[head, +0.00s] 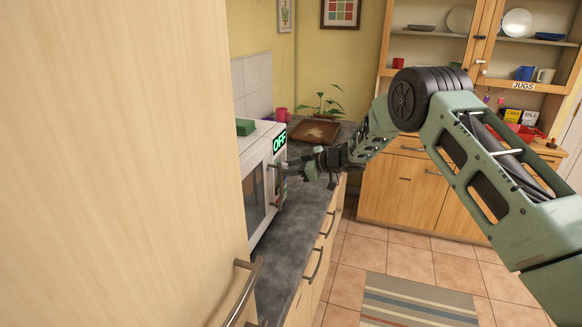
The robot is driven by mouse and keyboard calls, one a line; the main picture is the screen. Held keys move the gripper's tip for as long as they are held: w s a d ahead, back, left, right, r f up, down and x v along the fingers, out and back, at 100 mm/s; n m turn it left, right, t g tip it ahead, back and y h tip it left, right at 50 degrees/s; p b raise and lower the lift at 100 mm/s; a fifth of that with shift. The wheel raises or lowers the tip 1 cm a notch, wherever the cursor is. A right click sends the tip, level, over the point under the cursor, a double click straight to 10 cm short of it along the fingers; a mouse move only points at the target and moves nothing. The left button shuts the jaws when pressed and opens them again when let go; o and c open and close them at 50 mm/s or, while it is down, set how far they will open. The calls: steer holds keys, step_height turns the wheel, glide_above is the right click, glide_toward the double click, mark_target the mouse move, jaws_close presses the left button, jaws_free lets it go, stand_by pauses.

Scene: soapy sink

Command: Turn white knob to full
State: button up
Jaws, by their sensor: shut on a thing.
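The white microwave (256,170) stands on the counter left of centre. Its green display (279,142) reads OFF. My gripper (286,168) reaches in from the right and is at the control panel just below the display. It is shut at the place of the white knob, and the fingers and the small scale hide the knob itself. I cannot make out how far the knob is turned.
The door handle (271,186) is just left of my gripper. A green sponge-like block (245,127) lies on the microwave. A brown tray (315,131) and a plant (323,103) are behind. A tall wooden panel (120,170) fills the left. The floor is open.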

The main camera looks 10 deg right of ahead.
steer(key=shift+f, duration=0.1)
steer(key=o, duration=1)
steer(key=shift+c, duration=0.2)
steer(key=b+v, duration=0.5)
steer(key=v, duration=1.2)
steer(key=shift+d, duration=0.3)
